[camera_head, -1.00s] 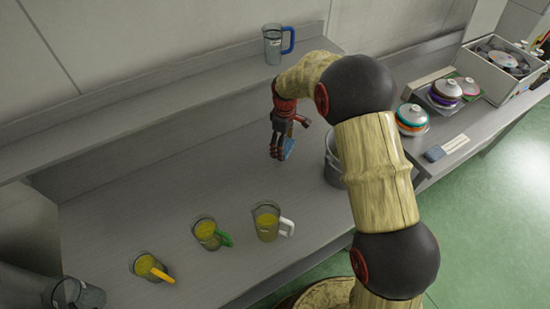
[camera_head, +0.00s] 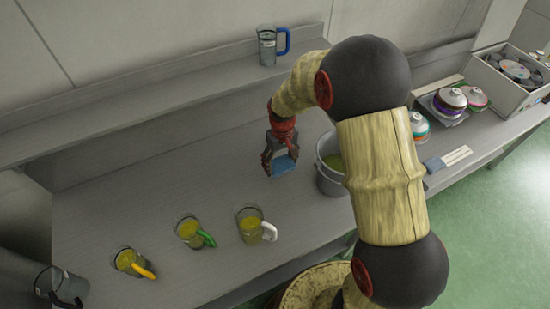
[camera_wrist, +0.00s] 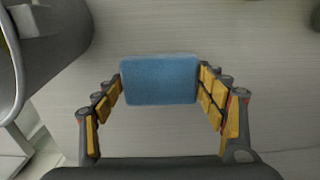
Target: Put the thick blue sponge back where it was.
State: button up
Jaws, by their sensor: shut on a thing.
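A blue sponge (camera_head: 284,162) is held between the fingers of my gripper (camera_head: 281,160), above the grey worktop. In the wrist view the sponge (camera_wrist: 158,80) shows as a light blue rounded block. The fingers of my gripper (camera_wrist: 160,86) press on its left and right sides. A second, darker blue block (camera_head: 433,164) lies on the right-hand counter beside a pale labelled strip (camera_head: 457,156). How thick each one is cannot be told well.
A grey bucket (camera_head: 328,182) with yellow-green contents stands right of my gripper. Mugs with white (camera_head: 250,225), green (camera_head: 190,231) and orange (camera_head: 130,262) handles stand at the front left. A blue-handled mug (camera_head: 267,46) is on the shelf. The worktop's left middle is clear.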

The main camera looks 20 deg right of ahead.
jog(key=w+f, duration=0.3)
jog(key=w, duration=0.1)
jog(key=w+d+f+b, duration=0.1)
jog(key=w+f, duration=0.2)
jog(key=w, duration=0.1)
jog(key=w+f, duration=0.3)
jog(key=w, duration=0.1)
jog(key=shift+d+b, duration=0.3)
jog(key=shift+d, duration=0.05)
jog(key=shift+w+f+b, duration=0.15)
jog(key=shift+f+b, duration=0.05)
jog(key=shift+f, duration=0.7)
jog(key=shift+w+f+b, duration=0.15)
jog(key=shift+f, duration=0.7)
jog(key=shift+f, duration=0.1)
jog(key=o, duration=1.1)
